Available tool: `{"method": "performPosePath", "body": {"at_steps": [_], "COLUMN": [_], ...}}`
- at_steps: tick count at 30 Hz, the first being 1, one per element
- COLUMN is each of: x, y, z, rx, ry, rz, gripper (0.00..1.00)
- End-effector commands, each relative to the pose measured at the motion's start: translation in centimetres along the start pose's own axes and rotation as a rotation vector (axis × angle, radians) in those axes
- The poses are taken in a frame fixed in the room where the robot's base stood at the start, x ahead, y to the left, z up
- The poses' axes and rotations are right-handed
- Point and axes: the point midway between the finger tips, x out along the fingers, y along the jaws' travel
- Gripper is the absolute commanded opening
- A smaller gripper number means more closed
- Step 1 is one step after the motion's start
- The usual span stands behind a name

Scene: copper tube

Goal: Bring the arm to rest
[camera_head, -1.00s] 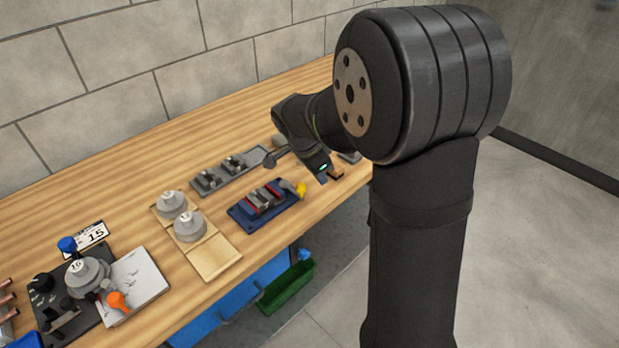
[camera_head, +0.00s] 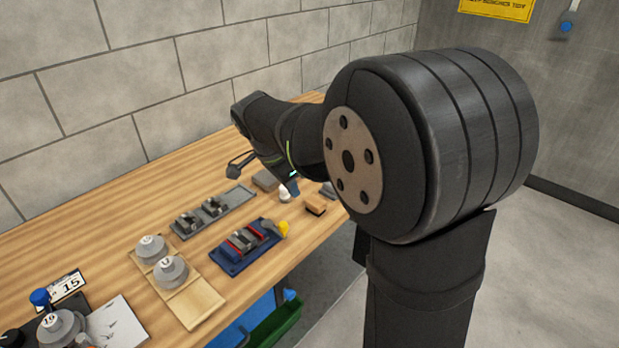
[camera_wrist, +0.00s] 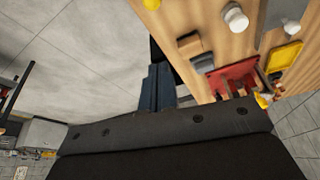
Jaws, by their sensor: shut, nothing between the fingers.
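My gripper (camera_wrist: 158,88) shows in the wrist view as two dark blue fingers lying close side by side, shut with nothing between them. They hang past the edge of the wooden bench (camera_wrist: 228,48), over or near the grey floor. In the head view, my dark arm reaches over the far part of the bench (camera_head: 110,212). My wrist and forearm largely hide the gripper there.
A green bin (camera_head: 275,328) sits below. A block wall (camera_head: 180,110) stands behind.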

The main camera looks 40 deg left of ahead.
Motion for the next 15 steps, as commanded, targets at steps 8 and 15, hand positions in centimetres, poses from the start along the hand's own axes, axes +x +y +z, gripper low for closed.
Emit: {"method": "performPosePath", "body": {"at_steps": [8, 15], "x": [0.1, 2.3], "y": [0.0, 0.1], "z": [0.0, 0.0], "rx": [0.000, 0.000], "ry": [0.000, -0.001], "rz": [0.000, 0.004], "gripper": [0.00, 0.00]}}
